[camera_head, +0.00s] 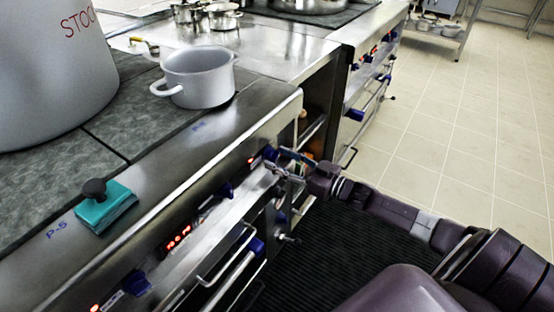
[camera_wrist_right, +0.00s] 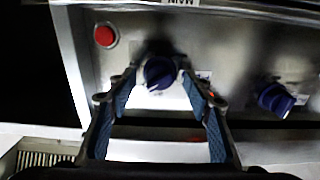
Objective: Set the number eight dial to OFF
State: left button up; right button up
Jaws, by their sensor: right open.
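A dark blue dial (camera_wrist_right: 160,72) on the steel stove front lies between the fingertips of my right gripper (camera_wrist_right: 159,80) in the right wrist view. The fingers are open, one on each side of the dial; I cannot tell if they touch it. In the head view my right gripper (camera_head: 283,165) is at the far end of the front panel, by that dial (camera_head: 270,153). The dial's number and its OFF mark cannot be read. My left gripper is not in view.
A second blue dial (camera_wrist_right: 276,98) is to the right in the wrist view, and a red lamp (camera_wrist_right: 105,36) is at upper left.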

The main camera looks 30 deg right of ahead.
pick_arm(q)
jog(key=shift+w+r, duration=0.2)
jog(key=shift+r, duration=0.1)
pick_arm(e)
jog(key=shift+w+a, duration=0.25)
jog(key=shift+w, duration=0.3)
jog(key=shift+c, duration=0.7)
jog(key=c, duration=1)
